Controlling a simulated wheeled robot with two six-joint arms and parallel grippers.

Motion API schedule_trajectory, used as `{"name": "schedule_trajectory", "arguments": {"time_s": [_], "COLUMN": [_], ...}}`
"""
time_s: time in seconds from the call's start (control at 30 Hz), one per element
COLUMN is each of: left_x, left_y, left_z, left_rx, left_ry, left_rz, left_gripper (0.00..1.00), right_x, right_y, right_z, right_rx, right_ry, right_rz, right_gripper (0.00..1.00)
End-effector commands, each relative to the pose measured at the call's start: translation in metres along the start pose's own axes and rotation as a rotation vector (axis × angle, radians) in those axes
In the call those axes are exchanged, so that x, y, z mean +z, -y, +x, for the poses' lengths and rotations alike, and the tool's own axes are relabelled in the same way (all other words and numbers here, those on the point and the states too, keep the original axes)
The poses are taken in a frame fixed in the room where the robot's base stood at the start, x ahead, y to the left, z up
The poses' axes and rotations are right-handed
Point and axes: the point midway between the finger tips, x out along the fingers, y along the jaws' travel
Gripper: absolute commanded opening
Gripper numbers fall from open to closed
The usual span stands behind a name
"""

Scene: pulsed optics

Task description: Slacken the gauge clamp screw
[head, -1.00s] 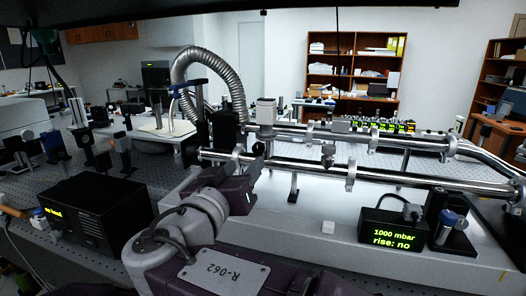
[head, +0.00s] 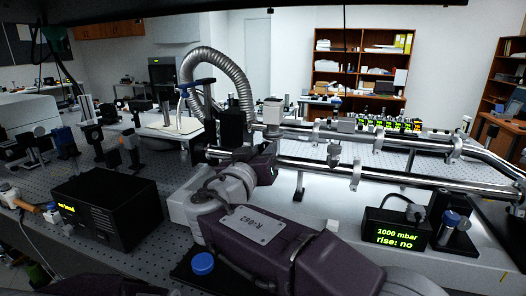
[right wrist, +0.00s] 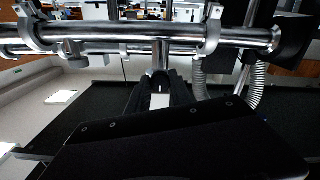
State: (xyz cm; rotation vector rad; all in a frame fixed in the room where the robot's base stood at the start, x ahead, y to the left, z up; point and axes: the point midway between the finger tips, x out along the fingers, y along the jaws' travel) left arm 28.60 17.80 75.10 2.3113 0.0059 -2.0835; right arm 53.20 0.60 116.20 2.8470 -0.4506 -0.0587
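I cannot single out the gauge clamp screw with certainty. In the head view, a pale boxy gauge head (head: 271,110) stands on the upper steel pipe. Clamp rings (head: 355,174) sit along the pipes; one also shows in the right wrist view (right wrist: 210,30). My right gripper (head: 268,160) is at the left end of the lower pipe, its fingers mostly hidden by my wrist. In the right wrist view, my dark fingers (right wrist: 160,82) are just below a short metal stub (right wrist: 160,56) under the pipe. A dark round part shows between them; contact is unclear. My left gripper is not in view.
A black readout (head: 397,230) shows "1000 mbar" and "rise: no". A blue-topped post (head: 451,220) stands right of it. A black box (head: 105,208) and a blue cap (head: 203,263) are at the front left. A ribbed hose (head: 235,75) arches behind the pipes.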

Motion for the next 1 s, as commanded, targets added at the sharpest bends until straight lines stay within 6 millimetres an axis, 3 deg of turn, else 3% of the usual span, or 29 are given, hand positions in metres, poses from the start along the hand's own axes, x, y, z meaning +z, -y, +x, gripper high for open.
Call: {"name": "schedule_trajectory", "arguments": {"time_s": [0.03,0.07,0.1,0.47,1.0], "left_x": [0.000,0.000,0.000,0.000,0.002], "left_y": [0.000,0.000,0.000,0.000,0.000], "left_z": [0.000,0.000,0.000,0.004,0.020], "left_rx": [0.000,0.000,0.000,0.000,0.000], "left_ry": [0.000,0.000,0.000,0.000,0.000], "left_rz": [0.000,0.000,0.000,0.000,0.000], "left_gripper": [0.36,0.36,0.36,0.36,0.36], "right_x": [0.000,0.000,0.000,0.001,0.001], "right_y": [0.000,0.000,0.000,0.000,0.000], "right_z": [0.000,0.000,0.000,0.000,0.000], "right_rx": [0.000,0.000,0.000,0.000,0.000], "right_ry": [0.000,0.000,0.000,-0.001,0.000], "right_rz": [0.000,0.000,0.000,-0.058,-0.512], "right_gripper": [0.09,0.01,0.00,0.00,0.00]}}
